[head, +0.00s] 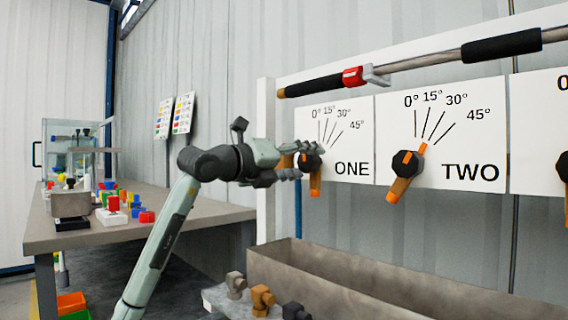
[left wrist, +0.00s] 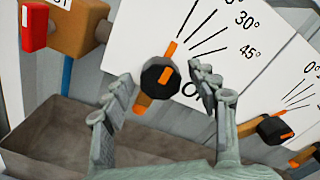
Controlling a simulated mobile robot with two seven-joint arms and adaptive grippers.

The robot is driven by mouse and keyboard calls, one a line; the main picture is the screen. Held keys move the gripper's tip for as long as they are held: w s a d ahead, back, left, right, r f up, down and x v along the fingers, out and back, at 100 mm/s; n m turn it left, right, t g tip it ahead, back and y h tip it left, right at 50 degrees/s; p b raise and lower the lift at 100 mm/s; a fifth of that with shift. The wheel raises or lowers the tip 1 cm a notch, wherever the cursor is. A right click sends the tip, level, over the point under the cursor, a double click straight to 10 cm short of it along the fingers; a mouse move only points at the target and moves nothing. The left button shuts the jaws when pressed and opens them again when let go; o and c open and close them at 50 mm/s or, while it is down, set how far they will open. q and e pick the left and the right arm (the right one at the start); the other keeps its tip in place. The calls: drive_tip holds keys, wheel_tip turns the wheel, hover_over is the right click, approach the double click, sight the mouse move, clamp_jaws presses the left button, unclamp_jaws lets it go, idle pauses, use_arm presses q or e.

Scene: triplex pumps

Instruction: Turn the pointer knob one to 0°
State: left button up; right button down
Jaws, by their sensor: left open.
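Pointer knob one (head: 314,182) is on the white panel marked ONE (head: 352,148). It has a black hub and an orange bar whose broad end hangs almost straight down. In the left wrist view the knob (left wrist: 157,77) shows whole, its narrow orange tip pointing up and slightly right, roughly along the leftmost scale line. My left gripper (head: 295,153) is in front of the knob and hides part of it in the head view. In the left wrist view its open fingers (left wrist: 161,75) stand on either side of the hub, with gaps visible. My right gripper is not in view.
Knob two (head: 405,165) is on the panel to the right. A rail with a red clamp (head: 353,76) runs above the panels. A long grey trough (head: 380,280) lies below. A workbench (head: 140,232) with coloured blocks stands at the left.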

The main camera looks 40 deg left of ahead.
use_arm(q)
drive_tip(key=s, duration=1)
drive_tip(key=shift+s+a, duration=0.15)
drive_tip(key=shift+a, duration=0.2)
